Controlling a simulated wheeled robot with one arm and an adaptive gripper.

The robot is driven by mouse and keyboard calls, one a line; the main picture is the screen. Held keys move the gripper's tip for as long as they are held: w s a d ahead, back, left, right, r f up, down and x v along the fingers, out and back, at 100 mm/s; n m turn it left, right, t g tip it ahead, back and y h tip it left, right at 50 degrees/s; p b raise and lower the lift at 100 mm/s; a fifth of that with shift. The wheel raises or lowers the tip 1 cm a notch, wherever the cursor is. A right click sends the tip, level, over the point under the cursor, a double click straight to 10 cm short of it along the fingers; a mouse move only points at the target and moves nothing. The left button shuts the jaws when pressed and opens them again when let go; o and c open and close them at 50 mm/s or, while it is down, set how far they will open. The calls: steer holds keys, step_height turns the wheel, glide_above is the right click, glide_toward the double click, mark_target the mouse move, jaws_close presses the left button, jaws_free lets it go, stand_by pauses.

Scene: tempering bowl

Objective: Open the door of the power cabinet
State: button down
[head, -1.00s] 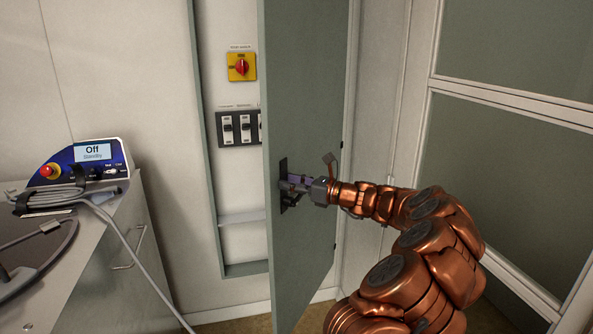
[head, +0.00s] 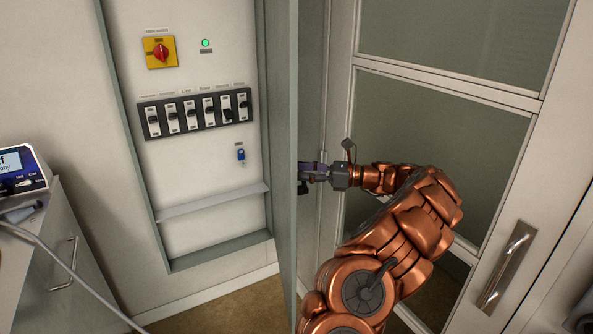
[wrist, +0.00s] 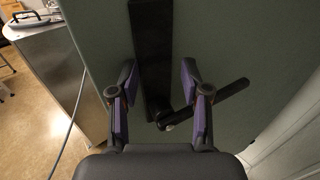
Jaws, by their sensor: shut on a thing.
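The power cabinet (head: 195,240) is open on the left, with its inside in plain view. Its grey-green door (head: 284,120) stands swung out to the right, almost edge-on in the head view. My gripper (head: 306,171) is at the door's outer face, on the right side of the door. In the wrist view the black door handle (wrist: 232,93) has a tall backplate and a tilted lever. The purple-padded fingers are on either side of the backplate, with the lever passing at the right finger. My gripper is shut on the handle; the exact contact is partly hidden.
Inside are a red rotary switch (head: 160,52), a green lamp (head: 206,43), a breaker row (head: 195,113) and a small blue item (head: 240,154). A metal cart (head: 62,270) with a cable stands left. A glazed door (head: 450,140) is close behind my arm. Floor shows below the cabinet.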

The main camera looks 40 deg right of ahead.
steer(key=shift+d+r, duration=0.3)
steer(key=shift+d, duration=0.25)
steer(key=c, duration=1)
jaws_free()
steer(key=o, duration=0.3)
steer(key=shift+w+d+f, duration=0.15)
steer(key=shift+w+f, duration=0.3)
steer(key=shift+w, duration=0.2)
steer(key=shift+o, duration=0.3)
steer(key=shift+s+r, duration=0.1)
steer(key=shift+s, duration=0.4)
steer(key=shift+s, duration=0.1)
